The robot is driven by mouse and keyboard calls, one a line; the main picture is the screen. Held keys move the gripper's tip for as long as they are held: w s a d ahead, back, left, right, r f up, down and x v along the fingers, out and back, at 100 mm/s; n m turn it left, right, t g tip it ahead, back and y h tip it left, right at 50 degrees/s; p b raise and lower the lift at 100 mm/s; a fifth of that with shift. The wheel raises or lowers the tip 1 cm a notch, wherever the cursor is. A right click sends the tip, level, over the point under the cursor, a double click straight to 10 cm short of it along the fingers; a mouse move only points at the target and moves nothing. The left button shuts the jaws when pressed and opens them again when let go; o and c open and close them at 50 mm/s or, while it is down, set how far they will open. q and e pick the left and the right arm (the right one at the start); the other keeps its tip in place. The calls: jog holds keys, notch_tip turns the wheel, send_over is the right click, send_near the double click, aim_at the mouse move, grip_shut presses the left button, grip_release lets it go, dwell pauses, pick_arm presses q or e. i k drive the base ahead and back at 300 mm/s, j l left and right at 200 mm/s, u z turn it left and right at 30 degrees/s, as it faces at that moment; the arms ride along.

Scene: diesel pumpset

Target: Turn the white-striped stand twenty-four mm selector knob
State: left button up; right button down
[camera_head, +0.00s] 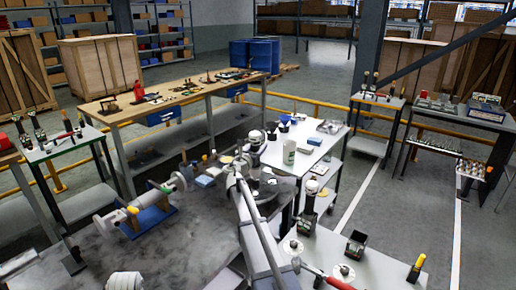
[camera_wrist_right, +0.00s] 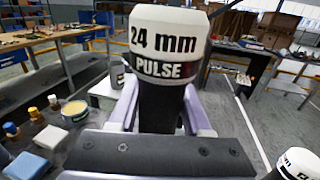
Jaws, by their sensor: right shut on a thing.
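In the right wrist view, a tool with a white cap (camera_wrist_right: 168,27) marked "24 mm" and a dark band marked "PULSE" (camera_wrist_right: 163,68) stands on a black stem. My right gripper (camera_wrist_right: 160,108) is shut around that stem, one pale purple-grey finger on each side, just below the cap. A second white-capped tool (camera_head: 312,187) stands on the right-hand table; a similar cap (camera_wrist_right: 298,164) shows at lower right in the wrist view. My left gripper is not in view.
A blue-based cylinder fixture (camera_head: 150,212) is on the left of the bench. A blue block (camera_wrist_right: 29,166) and a round tub (camera_wrist_right: 75,110) lie left of the gripper in the wrist view. A yellow rail runs behind.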

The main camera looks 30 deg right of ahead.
aim_at(344, 270)
jog(key=z, duration=1.35)
jog(key=i+l, duration=0.1)
jog(key=l, duration=0.2)
jog(key=i+l+z, duration=0.1)
jog(key=l, duration=0.2)
jog(key=i+l, duration=0.1)
jog(key=l, duration=0.2)
jog(key=z, duration=0.05)
